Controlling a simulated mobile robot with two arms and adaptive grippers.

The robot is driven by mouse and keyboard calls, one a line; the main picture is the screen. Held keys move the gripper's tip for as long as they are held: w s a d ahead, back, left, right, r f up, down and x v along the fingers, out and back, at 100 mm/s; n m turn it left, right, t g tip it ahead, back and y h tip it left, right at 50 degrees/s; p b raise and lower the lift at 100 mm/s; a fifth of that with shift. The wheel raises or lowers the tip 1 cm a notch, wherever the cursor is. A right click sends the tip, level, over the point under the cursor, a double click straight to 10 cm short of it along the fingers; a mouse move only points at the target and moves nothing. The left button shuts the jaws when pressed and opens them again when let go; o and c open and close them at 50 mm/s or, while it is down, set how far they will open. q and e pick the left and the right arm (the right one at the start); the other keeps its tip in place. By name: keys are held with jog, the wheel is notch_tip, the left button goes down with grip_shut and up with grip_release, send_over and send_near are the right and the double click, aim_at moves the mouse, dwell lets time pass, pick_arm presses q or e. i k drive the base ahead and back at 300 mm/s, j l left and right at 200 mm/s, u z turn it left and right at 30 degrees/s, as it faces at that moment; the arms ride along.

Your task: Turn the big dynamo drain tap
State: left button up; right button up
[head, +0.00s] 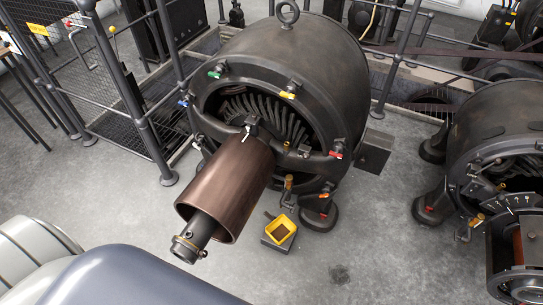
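The big dynamo (310,55) stands in the middle of the head view, a dark round machine with a lifting ring on top. A brown drum (228,190) on a shaft sticks out of its front toward me. A small brass tap (288,184) shows low on its front, just right of the drum. I cannot tell how its handle is set. A yellow tray (281,229) sits on a grey block below the tap. Neither of my grippers is in view.
A second dynamo (500,115) stands at the right. Railings (140,110) and a mesh panel are at the left. A red-marked foot (319,216) stands beside the yellow tray. The floor (390,250) at the front right is clear.

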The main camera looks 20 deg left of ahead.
aim_at(293, 208)
jog(key=i+l+u, duration=0.2)
jog(key=l+u, duration=0.25)
jog(key=i+l+u, duration=0.15)
jog(key=l+u, duration=0.2)
jog(key=u, duration=0.15)
